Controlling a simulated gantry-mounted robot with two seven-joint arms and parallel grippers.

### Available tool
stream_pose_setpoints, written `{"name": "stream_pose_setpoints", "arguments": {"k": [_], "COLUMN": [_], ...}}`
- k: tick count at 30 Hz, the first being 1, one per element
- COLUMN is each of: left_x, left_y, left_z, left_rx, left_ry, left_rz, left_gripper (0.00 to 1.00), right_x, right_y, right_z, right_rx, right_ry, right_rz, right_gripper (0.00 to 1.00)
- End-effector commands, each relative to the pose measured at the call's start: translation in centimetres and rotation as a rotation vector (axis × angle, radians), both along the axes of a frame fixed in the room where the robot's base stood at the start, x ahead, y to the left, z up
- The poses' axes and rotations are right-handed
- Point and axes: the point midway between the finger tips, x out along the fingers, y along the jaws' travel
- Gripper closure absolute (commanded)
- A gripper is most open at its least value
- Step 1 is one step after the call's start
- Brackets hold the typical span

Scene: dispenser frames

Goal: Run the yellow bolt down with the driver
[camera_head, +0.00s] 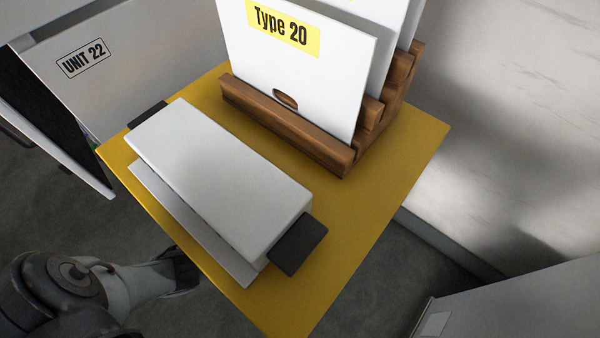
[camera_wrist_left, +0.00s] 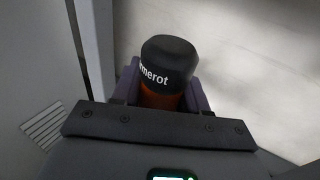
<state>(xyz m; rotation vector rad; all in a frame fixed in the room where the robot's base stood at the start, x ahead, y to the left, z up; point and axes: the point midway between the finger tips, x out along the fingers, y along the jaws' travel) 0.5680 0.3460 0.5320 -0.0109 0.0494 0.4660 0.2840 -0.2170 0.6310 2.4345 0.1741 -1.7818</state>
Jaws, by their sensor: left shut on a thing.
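The driver (camera_wrist_left: 168,62) shows in the left wrist view as a black cap with white lettering ending in "merot" over an orange body. My left gripper (camera_wrist_left: 163,92) is shut on it, with a purple-grey finger on each side. The driver's lower part and tip are hidden behind the gripper. In the head view my left arm comes in at the lower left, and its front end lies beside the table's left edge, partly hidden below the tabletop. The yellow bolt is not visible in either view. My right gripper is not in view.
A yellow table (camera_head: 385,205) carries a white box (camera_head: 225,165) with dark end tabs. A wooden rack (camera_head: 290,130) there holds white panels, one labelled "Type 20" (camera_head: 300,75). A "UNIT 22" cabinet (camera_head: 120,70) stands at the upper left. Bare tabletop lies right of the box.

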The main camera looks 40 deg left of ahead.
Motion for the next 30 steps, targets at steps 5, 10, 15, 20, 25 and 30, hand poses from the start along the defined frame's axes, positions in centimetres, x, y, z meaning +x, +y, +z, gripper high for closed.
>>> {"name": "stream_pose_setpoints", "arguments": {"k": [5,10,15,20,25,30], "left_x": [0.0,0.0,0.0,0.0,0.0,0.0], "left_y": [-0.1,-0.1,0.0,0.0,0.0,0.0], "left_z": [-0.2,-1.7,-3.4,-4.8,-6.0,-6.8], "left_rx": [0.0,0.0,0.0,0.0,0.0,0.0], "left_ry": [-0.004,-0.004,-0.002,-0.003,-0.004,-0.004], "left_rz": [0.0,0.0,0.001,0.0,0.001,0.001], "left_gripper": [0.93,0.93,0.93,0.93,0.93,0.93], "right_x": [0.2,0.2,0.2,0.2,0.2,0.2], "right_y": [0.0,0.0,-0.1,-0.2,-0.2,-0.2], "right_z": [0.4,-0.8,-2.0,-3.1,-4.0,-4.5], "right_rx": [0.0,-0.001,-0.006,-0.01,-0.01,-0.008], "right_ry": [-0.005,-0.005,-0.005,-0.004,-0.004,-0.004], "right_rz": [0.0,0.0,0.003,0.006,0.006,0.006], "right_gripper": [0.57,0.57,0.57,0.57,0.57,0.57]}}
